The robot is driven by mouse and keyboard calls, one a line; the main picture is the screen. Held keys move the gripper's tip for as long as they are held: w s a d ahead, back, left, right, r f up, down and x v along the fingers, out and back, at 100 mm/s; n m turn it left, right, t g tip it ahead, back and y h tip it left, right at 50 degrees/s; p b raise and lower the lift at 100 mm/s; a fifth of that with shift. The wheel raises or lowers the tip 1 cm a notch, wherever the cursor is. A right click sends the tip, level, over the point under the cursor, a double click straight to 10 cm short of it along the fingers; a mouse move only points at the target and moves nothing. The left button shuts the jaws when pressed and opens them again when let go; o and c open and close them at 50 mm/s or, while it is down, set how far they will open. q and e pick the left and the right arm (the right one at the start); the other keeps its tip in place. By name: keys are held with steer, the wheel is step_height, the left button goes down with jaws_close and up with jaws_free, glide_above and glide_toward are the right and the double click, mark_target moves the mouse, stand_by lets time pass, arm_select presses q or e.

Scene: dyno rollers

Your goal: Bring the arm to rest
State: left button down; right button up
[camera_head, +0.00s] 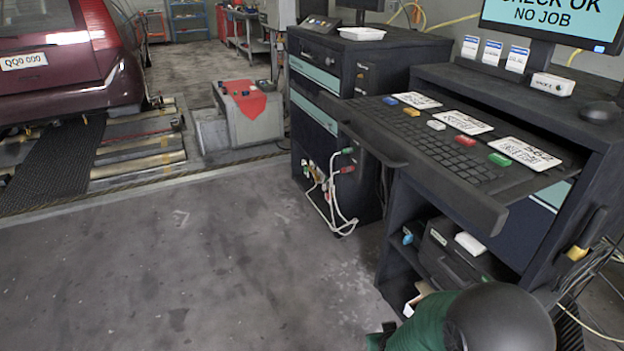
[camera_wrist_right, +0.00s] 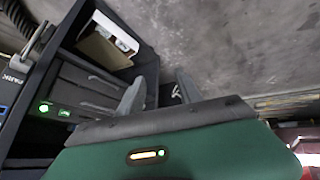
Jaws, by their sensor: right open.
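My right arm (camera_head: 500,318), green and dark grey, shows at the bottom right of the head view, low in front of the dark cabinet (camera_head: 560,225). In the right wrist view, the two grey fingers of my right gripper (camera_wrist_right: 160,84) stand apart with nothing between them. Beyond them are the cabinet's shelf with an open cardboard box (camera_wrist_right: 104,46) and the bare floor. My left arm and gripper are in neither view.
A pulled-out keyboard tray (camera_head: 478,212) juts from the cabinet above my right arm, with number plates and coloured blocks on it. White cables (camera_head: 333,205) hang at a second cabinet. A dark red car (camera_head: 60,65) stands on rollers at left. The middle floor is clear.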

steer(key=s+r+g+y+p, duration=0.15)
steer(key=s+r, duration=0.25)
steer(key=s, duration=0.4)
steer(key=s+r+g+y, duration=0.1)
steer(key=s+r+g, duration=0.3)
steer(key=s, duration=0.5)
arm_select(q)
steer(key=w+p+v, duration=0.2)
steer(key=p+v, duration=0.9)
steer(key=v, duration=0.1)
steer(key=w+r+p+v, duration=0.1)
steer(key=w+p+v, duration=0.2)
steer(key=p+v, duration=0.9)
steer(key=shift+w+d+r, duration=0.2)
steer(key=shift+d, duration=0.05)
arm_select(e)
step_height(320, 180, up, 24)
steer(key=shift+w+a+f+t, duration=0.15)
steer(key=shift+w+a+t, duration=0.15)
steer(key=shift+a+t, duration=0.15)
steer(key=shift+h, duration=0.25)
